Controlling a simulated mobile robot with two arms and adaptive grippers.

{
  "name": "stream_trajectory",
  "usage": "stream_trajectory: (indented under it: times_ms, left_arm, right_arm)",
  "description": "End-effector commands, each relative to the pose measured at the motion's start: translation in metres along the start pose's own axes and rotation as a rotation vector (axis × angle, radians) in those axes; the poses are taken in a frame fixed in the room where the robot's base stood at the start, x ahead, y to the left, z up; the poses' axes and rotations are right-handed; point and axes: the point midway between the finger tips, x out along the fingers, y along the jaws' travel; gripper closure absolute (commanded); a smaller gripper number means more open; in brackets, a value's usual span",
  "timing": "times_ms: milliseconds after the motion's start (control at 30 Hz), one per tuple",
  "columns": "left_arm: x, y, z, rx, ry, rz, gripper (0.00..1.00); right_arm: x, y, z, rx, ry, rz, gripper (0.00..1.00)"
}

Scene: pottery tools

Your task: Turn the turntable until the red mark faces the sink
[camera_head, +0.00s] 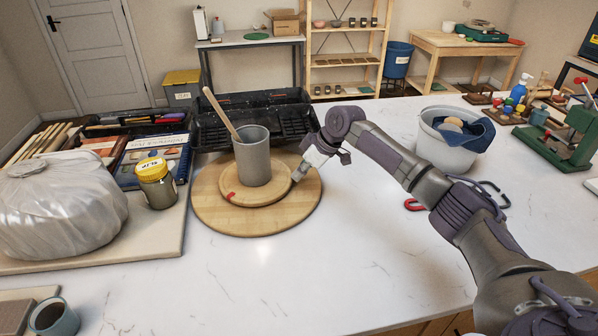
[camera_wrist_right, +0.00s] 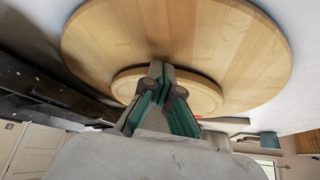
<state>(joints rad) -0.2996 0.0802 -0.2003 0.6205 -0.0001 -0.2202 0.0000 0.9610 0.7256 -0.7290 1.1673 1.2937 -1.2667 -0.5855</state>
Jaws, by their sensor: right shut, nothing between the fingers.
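The turntable is a round wooden base (camera_head: 300,212) with a smaller wooden disc (camera_head: 262,200) on top, on the white counter. A red mark (camera_head: 231,197) shows at the small disc's front-left edge. A grey cylinder (camera_head: 252,158) with a wooden stick (camera_head: 222,114) in it stands on the disc. My right gripper (camera_head: 295,179) is shut and empty, its tips at the disc's right edge; contact cannot be told. In the right wrist view the shut fingers (camera_wrist_right: 157,70) overlap the small disc (camera_wrist_right: 205,97). My left gripper is out of view.
A bagged lump (camera_head: 60,205) and a yellow-lidded jar (camera_head: 156,184) stand to the left. A grey bucket (camera_head: 449,148) and a red-tipped magnet (camera_head: 413,205) are to the right. The counter in front is clear.

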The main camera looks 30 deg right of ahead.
Motion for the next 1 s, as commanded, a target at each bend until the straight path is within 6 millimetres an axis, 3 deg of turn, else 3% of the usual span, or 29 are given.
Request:
stream_trajectory:
  times_ms: [1000]
  left_arm:
    - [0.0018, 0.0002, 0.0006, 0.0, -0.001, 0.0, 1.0]
  right_arm:
    - [0.0056, 0.0042, -0.0021, -0.003, -0.003, -0.01, 1.0]
